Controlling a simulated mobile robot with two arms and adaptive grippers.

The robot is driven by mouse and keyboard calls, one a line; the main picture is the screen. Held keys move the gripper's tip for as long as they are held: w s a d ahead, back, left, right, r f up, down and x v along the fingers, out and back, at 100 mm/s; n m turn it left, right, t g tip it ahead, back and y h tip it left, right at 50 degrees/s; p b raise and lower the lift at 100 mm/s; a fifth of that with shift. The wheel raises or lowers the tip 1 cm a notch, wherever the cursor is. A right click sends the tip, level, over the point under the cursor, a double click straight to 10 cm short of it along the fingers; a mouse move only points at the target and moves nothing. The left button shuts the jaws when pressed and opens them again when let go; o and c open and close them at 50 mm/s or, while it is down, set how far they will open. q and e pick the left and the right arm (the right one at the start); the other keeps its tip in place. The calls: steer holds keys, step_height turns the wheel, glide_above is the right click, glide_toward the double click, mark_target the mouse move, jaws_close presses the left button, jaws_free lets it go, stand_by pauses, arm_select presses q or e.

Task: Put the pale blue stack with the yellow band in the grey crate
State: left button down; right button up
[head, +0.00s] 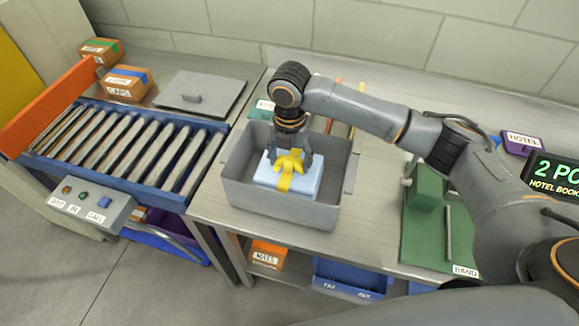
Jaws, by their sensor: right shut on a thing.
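The pale blue stack (302,180) with a yellow band is inside the grey crate (282,207), which stands on the steel table. A yellow knot or bow sits on top of the stack. My right gripper (290,165) reaches down into the crate from above, its fingers shut on the yellow-banded stack at the top. Whether the stack touches the crate floor is hidden by the front wall. My left gripper is not in view.
A roller conveyor (125,148) with an orange bar (48,108) lies to the left. Brown boxes (128,84) and a grey lid-like plate (200,93) are behind it. A green stand (428,225) marked BAND is at the right, near a display (556,175).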

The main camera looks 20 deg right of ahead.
mark_target(290, 169)
step_height(290, 169, down, 4)
steer(key=shift+w+r+p, duration=0.1)
steer(key=shift+r+p, duration=0.15)
steer(key=shift+p, duration=0.2)
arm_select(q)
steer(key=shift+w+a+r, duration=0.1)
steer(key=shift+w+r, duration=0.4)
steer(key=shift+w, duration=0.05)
arm_select(e)
steer(key=shift+f, duration=0.1)
steer(key=shift+f, duration=0.1)
steer(key=o, duration=1.8)
steer(key=shift+f, duration=0.1)
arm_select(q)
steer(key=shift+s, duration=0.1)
arm_select(e)
step_height(290, 169, up, 11)
steer(key=b, duration=0.3)
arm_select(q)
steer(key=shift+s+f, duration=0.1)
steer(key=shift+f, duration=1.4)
arm_select(e)
steer(key=shift+r, duration=0.7)
steer(key=shift+f, duration=0.1)
